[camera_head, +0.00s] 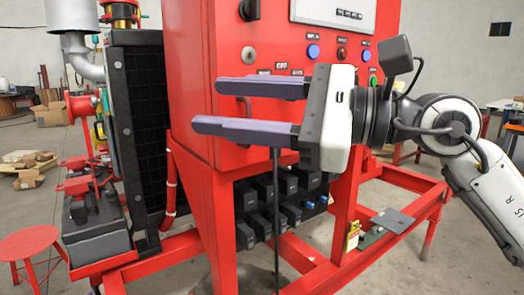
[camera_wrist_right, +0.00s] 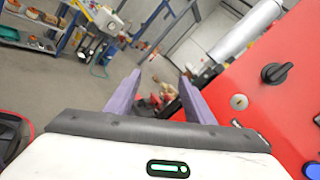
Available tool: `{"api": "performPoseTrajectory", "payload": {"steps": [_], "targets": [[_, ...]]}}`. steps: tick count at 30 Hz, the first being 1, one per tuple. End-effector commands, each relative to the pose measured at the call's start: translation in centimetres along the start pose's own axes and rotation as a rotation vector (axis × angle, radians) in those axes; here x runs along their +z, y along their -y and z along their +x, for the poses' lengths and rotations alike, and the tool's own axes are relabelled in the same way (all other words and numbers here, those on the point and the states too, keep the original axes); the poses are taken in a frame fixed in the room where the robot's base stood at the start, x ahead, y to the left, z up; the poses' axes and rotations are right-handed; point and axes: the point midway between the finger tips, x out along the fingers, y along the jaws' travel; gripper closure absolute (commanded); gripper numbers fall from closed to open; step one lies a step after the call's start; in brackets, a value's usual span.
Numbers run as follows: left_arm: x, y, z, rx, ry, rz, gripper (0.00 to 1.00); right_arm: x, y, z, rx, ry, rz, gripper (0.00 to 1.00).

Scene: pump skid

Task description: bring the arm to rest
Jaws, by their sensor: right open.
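My right gripper (camera_head: 220,105) shows in the head view in front of the red control cabinet (camera_head: 215,200), its arm coming in from the right. Its two purple fingers point left and stand wide apart, with nothing between them. In the right wrist view the gripper (camera_wrist_right: 157,95) also shows parted, empty fingers, with the red cabinet (camera_wrist_right: 285,95) close on the right. I cannot tell from these views whether a finger touches the cabinet front. My left gripper is not in view.
The cabinet carries a blue button (camera_head: 313,51), a red button (camera_head: 342,53) and a black knob (camera_wrist_right: 278,72). A black radiator (camera_head: 140,125) and a battery (camera_head: 97,225) stand at left. A red stool (camera_head: 28,243) is at lower left. A red frame (camera_head: 410,180) runs below my right arm.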

Motion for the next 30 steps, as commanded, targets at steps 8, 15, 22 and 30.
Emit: {"api": "performPoseTrajectory", "payload": {"steps": [8, 15, 22, 30], "targets": [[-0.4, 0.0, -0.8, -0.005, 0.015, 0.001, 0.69, -5.1, -1.5, -1.2, -0.04, 0.401, 0.949, 0.52], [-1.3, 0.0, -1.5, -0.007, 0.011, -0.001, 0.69, -15.0, -1.4, -5.3, -0.243, 0.678, 1.688, 0.52], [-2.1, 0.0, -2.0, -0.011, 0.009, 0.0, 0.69, -29.4, -7.7, -11.6, -0.625, 0.952, 2.392, 0.52], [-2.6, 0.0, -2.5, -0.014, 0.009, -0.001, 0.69, -40.9, -23.2, -19.0, 1.023, -1.04, -2.482, 0.52]]}}
